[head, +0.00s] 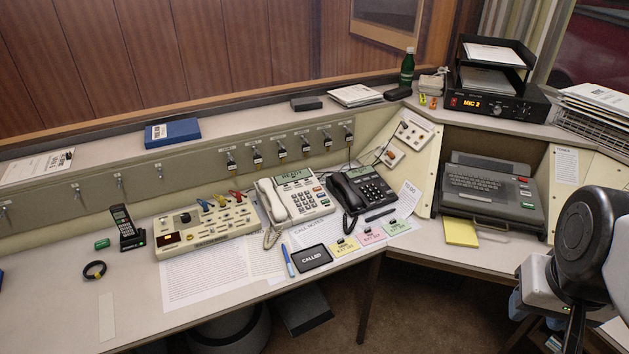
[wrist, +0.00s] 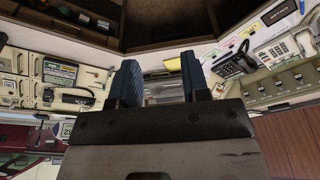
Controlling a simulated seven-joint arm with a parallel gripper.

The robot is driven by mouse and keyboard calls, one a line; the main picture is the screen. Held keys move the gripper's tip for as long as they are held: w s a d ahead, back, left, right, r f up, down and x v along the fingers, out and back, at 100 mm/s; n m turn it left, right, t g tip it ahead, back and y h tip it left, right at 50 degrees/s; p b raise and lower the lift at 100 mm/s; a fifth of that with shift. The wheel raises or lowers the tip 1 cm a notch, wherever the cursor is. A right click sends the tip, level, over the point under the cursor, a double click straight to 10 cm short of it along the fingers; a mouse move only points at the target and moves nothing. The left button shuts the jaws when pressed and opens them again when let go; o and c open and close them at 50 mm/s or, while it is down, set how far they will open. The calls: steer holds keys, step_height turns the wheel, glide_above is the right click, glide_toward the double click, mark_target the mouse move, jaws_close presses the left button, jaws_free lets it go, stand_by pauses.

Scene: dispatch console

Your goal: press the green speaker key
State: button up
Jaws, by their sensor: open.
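A white desk phone (head: 297,198) with a lit display and a handset on its left sits on the desk in the head view. Small coloured keys run down its right side; they are too small for me to read a speaker label or single out the green one. A black desk phone (head: 362,192) stands just to its right, and also shows in the wrist view (wrist: 236,64). My gripper (wrist: 160,78) is open and empty, its two blue fingers apart. In the head view my arm is at the far right, well away from both phones.
A cream key panel (head: 207,228) with coloured levers is left of the white phone. A cordless handset (head: 124,226) and a small green object (head: 102,244) are farther left. A black CALLED pad (head: 311,257) and coloured cards lie in front. A dark keyboard machine (head: 490,190) stands right.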

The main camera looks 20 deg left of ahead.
steer(key=shift+c, duration=0.3)
jaws_close()
stand_by(1.3)
